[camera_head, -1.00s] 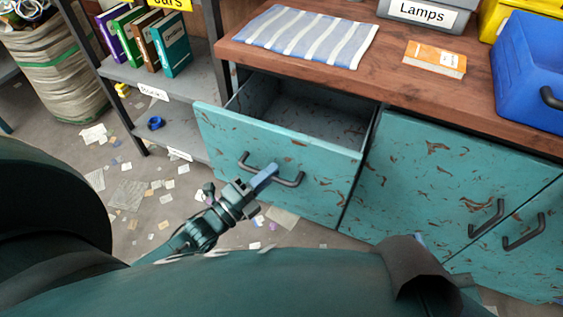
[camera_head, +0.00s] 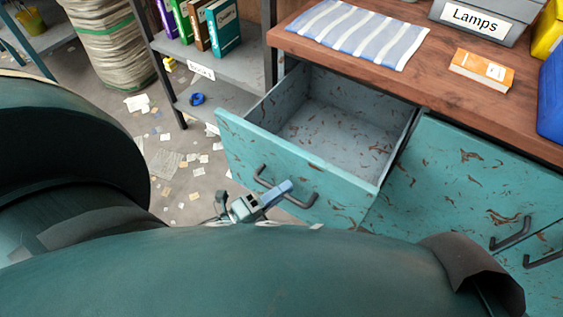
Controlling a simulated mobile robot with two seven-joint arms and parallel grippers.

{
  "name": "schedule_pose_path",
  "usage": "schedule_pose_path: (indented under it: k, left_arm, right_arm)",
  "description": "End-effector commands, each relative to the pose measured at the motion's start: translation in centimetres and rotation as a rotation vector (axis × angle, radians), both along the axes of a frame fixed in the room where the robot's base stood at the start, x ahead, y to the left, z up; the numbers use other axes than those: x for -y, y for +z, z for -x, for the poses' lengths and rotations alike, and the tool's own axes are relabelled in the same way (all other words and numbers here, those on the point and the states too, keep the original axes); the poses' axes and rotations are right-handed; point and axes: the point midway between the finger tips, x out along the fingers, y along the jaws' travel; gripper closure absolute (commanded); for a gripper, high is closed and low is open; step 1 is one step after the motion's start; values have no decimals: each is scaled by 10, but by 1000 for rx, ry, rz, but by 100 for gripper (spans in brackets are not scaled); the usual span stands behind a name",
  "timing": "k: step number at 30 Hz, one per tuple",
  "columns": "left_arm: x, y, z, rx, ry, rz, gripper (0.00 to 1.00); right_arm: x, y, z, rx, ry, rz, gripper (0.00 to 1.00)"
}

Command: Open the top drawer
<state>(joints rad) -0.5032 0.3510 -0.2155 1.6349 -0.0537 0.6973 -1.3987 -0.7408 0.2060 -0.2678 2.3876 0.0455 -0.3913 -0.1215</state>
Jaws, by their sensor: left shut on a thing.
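The top drawer (camera_head: 300,178) of the worn teal cabinet is pulled well out, and its grey inside shows empty. Its dark bar handle (camera_head: 302,202) is on the front panel. My left gripper (camera_head: 280,190) is shut on this handle near its middle. The gripper's lower part and wrist are hidden behind my own arm. My right gripper is not in view.
A wooden countertop (camera_head: 440,66) above the drawer bears a striped cloth (camera_head: 352,32), an orange book (camera_head: 483,69) and a grey Lamps box (camera_head: 477,18). A shelf (camera_head: 222,62) with several books stands left. Paper scraps litter the floor.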

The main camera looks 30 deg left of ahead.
Motion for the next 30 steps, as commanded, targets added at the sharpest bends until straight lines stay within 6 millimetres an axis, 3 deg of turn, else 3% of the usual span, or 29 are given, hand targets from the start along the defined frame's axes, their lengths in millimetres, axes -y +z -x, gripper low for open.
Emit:
schedule_pose_path:
  k: [8, 17, 23, 30]
  left_arm:
    - [0, 0, 0, 0, 0, -1, 66]
    - [-2, -1, 3, -2, 1, -1, 66]
    - [-14, -6, 30, -5, 1, -2, 66]
    - [-37, -16, 79, -6, 1, -1, 66]
  right_arm:
    - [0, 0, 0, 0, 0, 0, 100]
    - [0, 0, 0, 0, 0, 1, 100]
    - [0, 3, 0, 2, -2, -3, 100]
    - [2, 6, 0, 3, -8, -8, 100]
